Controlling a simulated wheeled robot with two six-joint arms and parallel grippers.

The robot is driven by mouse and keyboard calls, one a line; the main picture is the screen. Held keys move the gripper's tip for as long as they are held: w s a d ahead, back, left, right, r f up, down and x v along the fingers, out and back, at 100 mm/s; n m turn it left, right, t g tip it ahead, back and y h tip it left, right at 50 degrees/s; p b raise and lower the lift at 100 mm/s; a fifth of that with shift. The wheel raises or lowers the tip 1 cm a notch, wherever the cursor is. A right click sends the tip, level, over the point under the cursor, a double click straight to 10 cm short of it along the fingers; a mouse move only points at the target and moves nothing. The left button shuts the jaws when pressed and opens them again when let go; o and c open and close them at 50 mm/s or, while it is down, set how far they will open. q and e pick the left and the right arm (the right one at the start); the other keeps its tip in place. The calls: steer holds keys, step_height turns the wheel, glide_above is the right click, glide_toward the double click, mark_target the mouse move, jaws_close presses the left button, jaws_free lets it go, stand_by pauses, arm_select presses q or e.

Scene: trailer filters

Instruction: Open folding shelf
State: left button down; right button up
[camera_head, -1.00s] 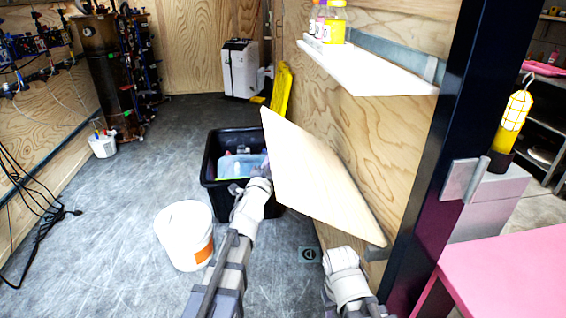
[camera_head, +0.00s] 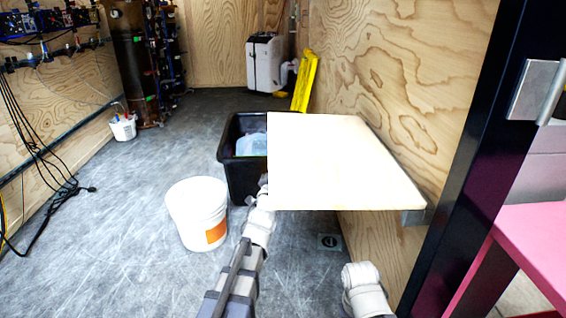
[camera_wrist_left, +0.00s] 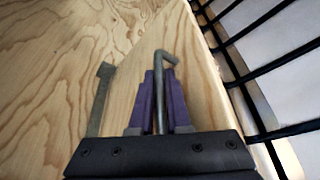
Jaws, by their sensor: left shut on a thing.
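The folding shelf (camera_head: 335,160) is a pale wooden board. Its right side is at the plywood wall, by a small grey bracket (camera_head: 413,216), and it stands out roughly level. My left gripper (camera_head: 264,184) is at its left edge, partly hidden by the board. In the left wrist view my purple fingers (camera_wrist_left: 160,80) are shut on a thin grey metal rod with a bent end (camera_wrist_left: 172,57), against a wooden surface. A flat grey metal piece (camera_wrist_left: 100,98) shows to their left. Part of my right arm shows at the bottom right of the head view; its gripper is not visible.
A black bin (camera_head: 230,150) stands partly behind the board, and a white bucket (camera_head: 198,205) stands left of my left arm. A dark post (camera_head: 470,140) and a pink table (camera_head: 540,240) are at the right. The floor at left is mostly clear.

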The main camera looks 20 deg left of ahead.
arm_select(q)
step_height(320, 180, down, 2)
steer(key=shift+d+f+b, duration=0.1)
steer(key=shift+b, duration=0.75)
steer(key=c, duration=0.9)
jaws_free()
steer(key=shift+f, duration=0.15)
steer(key=b+v, duration=0.2)
steer(key=v, duration=0.6)
steer(key=shift+w, duration=0.1)
